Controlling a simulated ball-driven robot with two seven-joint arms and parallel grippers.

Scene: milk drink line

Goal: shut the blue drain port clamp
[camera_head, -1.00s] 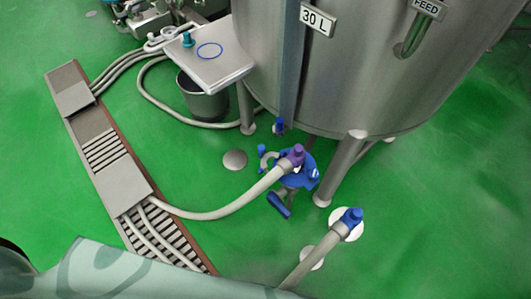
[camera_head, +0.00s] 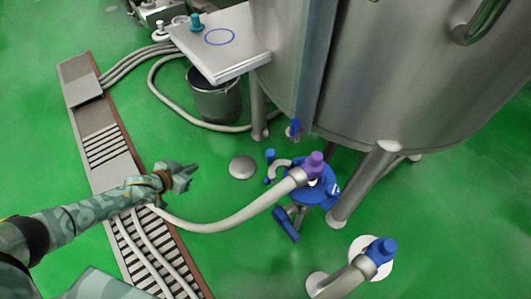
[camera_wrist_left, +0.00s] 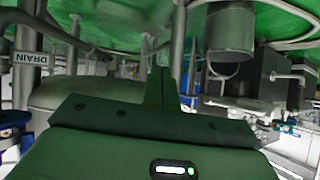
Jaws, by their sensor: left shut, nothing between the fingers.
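The blue drain port (camera_head: 323,190) sits low beside the tank's front leg. A grey hose with a purple end (camera_head: 314,163) meets it. A curved grey clamp piece (camera_head: 277,170) with a blue knob (camera_head: 270,155) stands out on its left side and looks swung open, though it is small. A blue handle (camera_head: 286,224) hangs below. My left gripper (camera_head: 184,177) is shut and empty above the floor channel's edge, well left of the clamp. In the left wrist view its fingers (camera_wrist_left: 161,88) are together. My right gripper is out of view.
The steel tank (camera_head: 400,80) and its legs stand behind the port. A bucket (camera_head: 214,100) stands under a steel shelf (camera_head: 225,45). A blue-capped pipe (camera_head: 380,250) rises at lower right. Green floor separates gripper and clamp.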

